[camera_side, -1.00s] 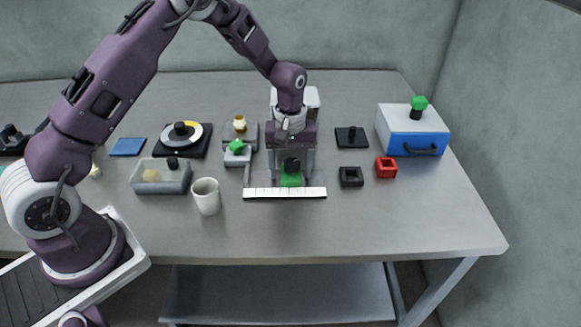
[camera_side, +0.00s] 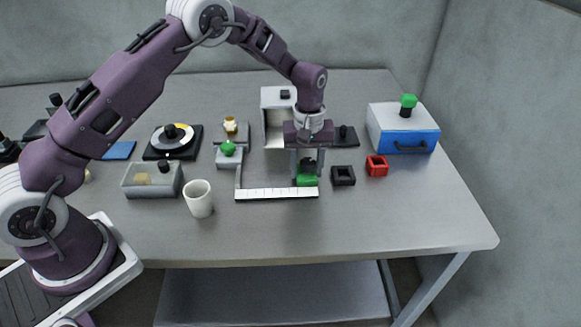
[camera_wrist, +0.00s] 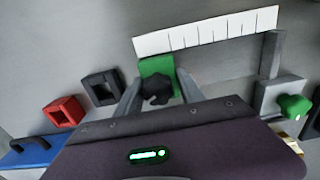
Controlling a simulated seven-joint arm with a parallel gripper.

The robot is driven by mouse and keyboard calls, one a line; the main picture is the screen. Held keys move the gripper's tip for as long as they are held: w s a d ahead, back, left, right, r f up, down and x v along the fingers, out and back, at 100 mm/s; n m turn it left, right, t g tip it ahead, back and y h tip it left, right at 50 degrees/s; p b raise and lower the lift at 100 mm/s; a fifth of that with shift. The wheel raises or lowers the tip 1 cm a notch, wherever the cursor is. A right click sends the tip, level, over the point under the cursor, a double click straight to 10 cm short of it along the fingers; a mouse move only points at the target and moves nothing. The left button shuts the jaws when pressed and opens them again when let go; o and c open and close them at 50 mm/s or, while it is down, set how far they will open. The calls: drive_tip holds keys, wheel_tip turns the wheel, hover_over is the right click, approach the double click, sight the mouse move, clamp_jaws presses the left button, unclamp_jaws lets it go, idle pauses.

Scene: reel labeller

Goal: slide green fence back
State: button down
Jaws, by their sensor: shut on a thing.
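The green fence (camera_side: 307,181) is a small green block with a black knob (camera_wrist: 155,90), at the right part of a white ruled strip (camera_side: 265,194). In the wrist view the fence (camera_wrist: 158,65) lies against the strip's edge (camera_wrist: 200,34), nearer its left end. My gripper (camera_side: 307,172) points down over the fence, its fingers on either side of the knob and shut on it. The fingers (camera_wrist: 158,88) partly hide the knob in the side view.
A white upright housing (camera_side: 275,105) stands behind. A black square holder (camera_side: 343,176) and a red one (camera_side: 377,166) sit close on the right. A white cup (camera_side: 199,198) stands at front left.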

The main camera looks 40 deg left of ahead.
drive_tip(key=shift+w+d+r, duration=0.1)
drive_tip(key=shift+w+d, duration=0.15)
drive_tip(key=shift+d, duration=0.05)
drive_tip(key=c, duration=0.7)
unclamp_jaws()
drive_tip(key=shift+a, duration=0.1)
wheel_tip(320, 180, up, 7)
drive_tip(key=shift+r, duration=0.1)
drive_tip(key=shift+s, duration=0.1)
